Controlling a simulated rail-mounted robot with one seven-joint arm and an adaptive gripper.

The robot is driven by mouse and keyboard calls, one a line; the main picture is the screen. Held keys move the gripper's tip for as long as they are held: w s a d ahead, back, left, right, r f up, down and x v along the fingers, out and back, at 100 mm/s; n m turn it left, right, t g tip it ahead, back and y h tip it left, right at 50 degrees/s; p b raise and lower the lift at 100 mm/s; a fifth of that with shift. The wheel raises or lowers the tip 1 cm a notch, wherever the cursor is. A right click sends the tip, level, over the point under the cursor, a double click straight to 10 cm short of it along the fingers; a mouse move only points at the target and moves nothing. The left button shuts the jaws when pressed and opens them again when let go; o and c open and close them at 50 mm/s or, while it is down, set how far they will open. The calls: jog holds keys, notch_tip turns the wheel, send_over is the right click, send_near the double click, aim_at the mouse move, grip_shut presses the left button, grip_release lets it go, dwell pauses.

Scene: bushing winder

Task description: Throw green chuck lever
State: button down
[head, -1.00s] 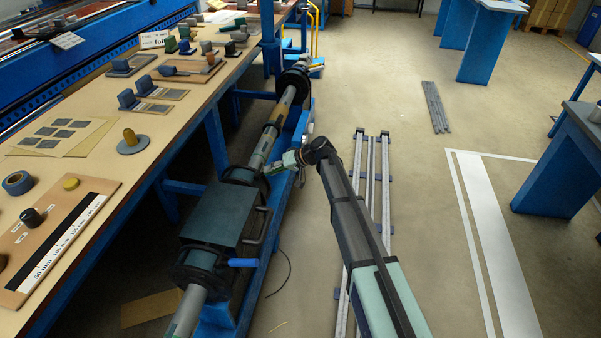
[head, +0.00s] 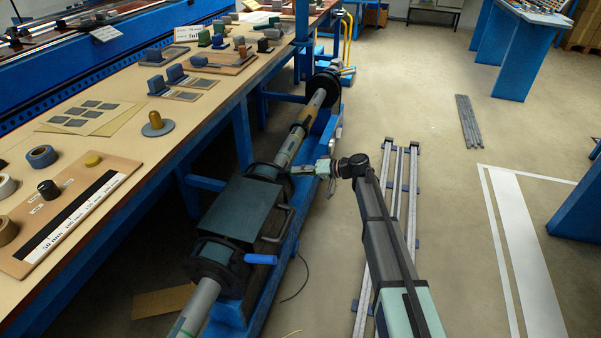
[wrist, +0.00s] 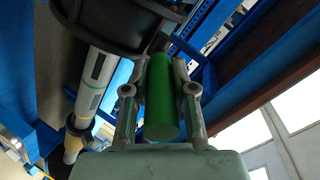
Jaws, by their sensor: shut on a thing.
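The green chuck lever (wrist: 160,98) is a thick green cylinder between the two fingers of my gripper (wrist: 158,88) in the wrist view. My gripper is shut on it. In the head view, my gripper (head: 300,170) reaches in from the right beside the far black chuck (head: 265,172), at the far end of the dark box-shaped housing (head: 240,215). The lever is hard to make out there, hidden by my gripper. The chuck also shows as a dark ring at the top of the wrist view (wrist: 115,20).
A blue lever (head: 262,259) sticks out from the near chuck (head: 212,262). A grey handle (head: 288,222) stands on the housing's side. A long shaft (head: 300,128) runs through the chucks. A workbench (head: 120,160) stands at left; floor at right is mostly clear.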

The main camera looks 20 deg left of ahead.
jog(key=c, duration=0.9)
grip_release()
jog(key=shift+f, duration=0.1)
jog(key=shift+c, duration=0.2)
jog(key=v, duration=1.2)
